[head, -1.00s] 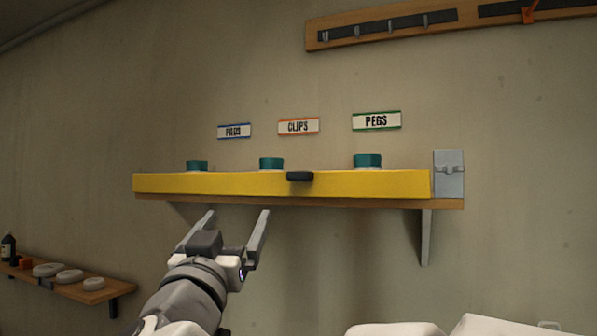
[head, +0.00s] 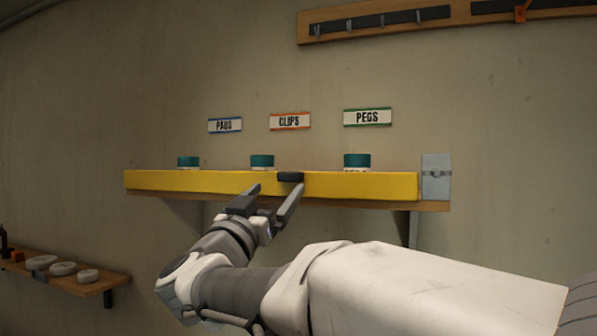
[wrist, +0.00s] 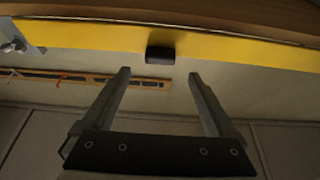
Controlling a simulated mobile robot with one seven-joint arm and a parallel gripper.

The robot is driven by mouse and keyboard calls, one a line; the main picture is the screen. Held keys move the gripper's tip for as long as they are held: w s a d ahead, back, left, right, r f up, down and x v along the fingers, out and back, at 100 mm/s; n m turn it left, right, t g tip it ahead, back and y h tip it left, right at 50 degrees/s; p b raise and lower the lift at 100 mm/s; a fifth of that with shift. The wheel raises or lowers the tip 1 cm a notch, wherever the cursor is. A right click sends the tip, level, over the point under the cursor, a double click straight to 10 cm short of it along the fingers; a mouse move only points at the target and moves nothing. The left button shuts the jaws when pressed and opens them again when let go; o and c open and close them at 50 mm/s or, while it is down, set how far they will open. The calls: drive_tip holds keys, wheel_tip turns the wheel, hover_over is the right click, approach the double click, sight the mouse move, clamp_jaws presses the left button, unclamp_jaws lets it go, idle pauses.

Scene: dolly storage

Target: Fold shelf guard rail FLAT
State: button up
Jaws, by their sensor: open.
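A dark handle (head: 290,177) sits near the middle of the rail. My gripper (head: 275,188) is open and empty, just in front of and below the handle. In the wrist view the handle (wrist: 160,55) lies beyond the fingertips (wrist: 160,72), roughly centred between them and apart from them. The yellow rail (wrist: 95,36) crosses the top of that view.
Teal-lidded jars (head: 262,161) stand on the shelf below the PADS, CLIPS and PEGS labels (head: 290,121). A grey latch plate (head: 436,177) is at the shelf's right end. A hook rail (head: 385,22) hangs above. A low shelf (head: 85,282) is at left.

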sight(288, 177)
drive_tip(key=p+x, duration=0.1)
drive_tip(key=x, duration=0.5)
drive_tip(key=shift+w+r, duration=0.1)
drive_tip(key=shift+c, duration=0.3)
